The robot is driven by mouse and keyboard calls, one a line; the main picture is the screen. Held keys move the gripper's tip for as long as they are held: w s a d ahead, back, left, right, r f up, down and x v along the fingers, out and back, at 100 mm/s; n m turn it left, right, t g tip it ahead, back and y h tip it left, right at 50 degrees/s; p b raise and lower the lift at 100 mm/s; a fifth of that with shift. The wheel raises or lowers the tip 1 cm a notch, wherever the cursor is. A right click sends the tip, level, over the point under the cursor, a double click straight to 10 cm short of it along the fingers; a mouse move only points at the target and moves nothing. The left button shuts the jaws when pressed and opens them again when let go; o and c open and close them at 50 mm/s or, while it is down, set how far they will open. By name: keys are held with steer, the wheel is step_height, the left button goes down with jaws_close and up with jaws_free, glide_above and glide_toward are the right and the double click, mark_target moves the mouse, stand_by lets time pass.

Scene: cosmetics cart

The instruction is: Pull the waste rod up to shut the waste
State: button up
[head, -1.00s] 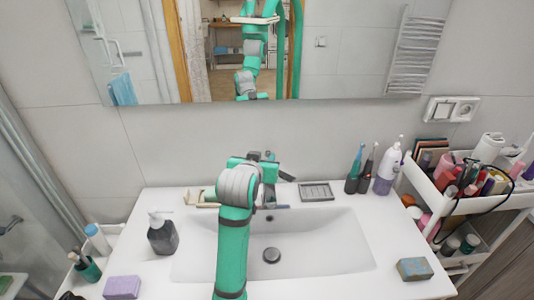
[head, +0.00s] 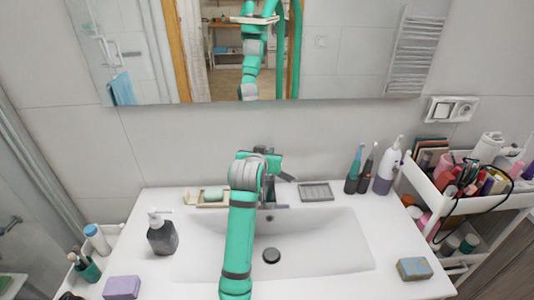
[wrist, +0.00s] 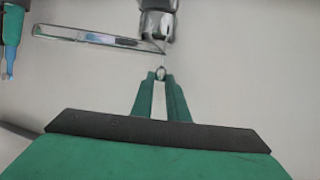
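The waste rod's small round knob (wrist: 160,73) shows in the wrist view below the metal faucet (wrist: 157,22). A thin rod shows above the knob, towards the faucet. My gripper (wrist: 161,78) has its two green fingertips on either side of the knob, with a narrow gap between them. The knob nearly fills this gap, but I cannot tell whether the fingers press on it. In the head view my arm hides the fingers and the rod. The dark round waste plug (head: 271,256) lies in the bottom of the white basin (head: 330,245).
A dark soap bottle (head: 162,235) stands left of the basin. Toothbrushes (head: 354,172) stand at the back right. A full cart (head: 470,190) is at the right.

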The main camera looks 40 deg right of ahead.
steer(key=shift+d+r, duration=0.1)
steer(key=shift+r, duration=1)
jaws_close()
steer(key=o, duration=0.8)
jaws_free()
steer(key=shift+s, duration=0.1)
steer(key=shift+s+a+r, duration=0.15)
steer(key=shift+s+a, duration=0.05)
steer(key=shift+a, duration=0.2)
steer(key=v, duration=1)
steer(key=shift+d, duration=0.1)
